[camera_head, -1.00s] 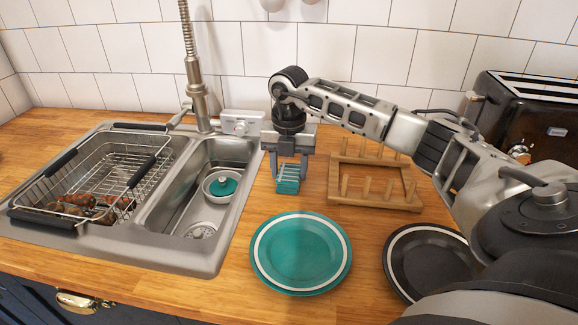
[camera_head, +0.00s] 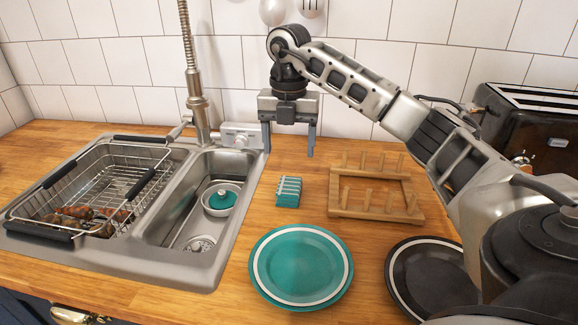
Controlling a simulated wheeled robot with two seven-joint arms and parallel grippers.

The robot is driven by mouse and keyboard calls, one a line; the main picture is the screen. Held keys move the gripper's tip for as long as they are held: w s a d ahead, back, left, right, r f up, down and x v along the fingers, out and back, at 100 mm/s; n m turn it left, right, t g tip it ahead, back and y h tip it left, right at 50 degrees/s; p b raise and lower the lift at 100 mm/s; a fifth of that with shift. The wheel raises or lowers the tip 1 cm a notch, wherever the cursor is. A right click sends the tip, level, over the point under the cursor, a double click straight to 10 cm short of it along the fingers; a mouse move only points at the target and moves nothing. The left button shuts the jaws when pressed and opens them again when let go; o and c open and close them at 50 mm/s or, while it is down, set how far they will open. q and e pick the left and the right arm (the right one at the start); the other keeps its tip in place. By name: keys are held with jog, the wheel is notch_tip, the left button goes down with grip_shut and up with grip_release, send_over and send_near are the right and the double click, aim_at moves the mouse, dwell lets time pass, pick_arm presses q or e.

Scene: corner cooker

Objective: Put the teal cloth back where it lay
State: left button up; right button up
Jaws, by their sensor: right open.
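The teal cloth (camera_head: 288,192), a small folded bundle with pale stripes, lies on the wooden counter. It is right of the sink, left of the wooden rack and behind the teal plate. My right gripper (camera_head: 289,148) is open and empty above and behind the cloth, apart from it, with its two fingers pointing down. My left gripper is not in view.
The teal plate (camera_head: 302,266) lies in front of the cloth, with a dark plate (camera_head: 432,275) to its right. The wooden rack (camera_head: 376,206) stands right of the cloth. The sink (camera_head: 170,262) holds a wire basket (camera_head: 95,190) and a bowl (camera_head: 216,208). A toaster (camera_head: 530,125) stands at right.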

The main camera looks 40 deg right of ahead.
aim_at(289, 185)
notch_tip(289, 185, up, 3)
jog(key=shift+f, duration=0.2)
notch_tip(289, 185, down, 12)
jog(key=shift+p, duration=0.6)
jog(key=shift+r, duration=0.2)
jog(key=shift+r+b, duration=0.45)
jog(key=shift+r, duration=0.95)
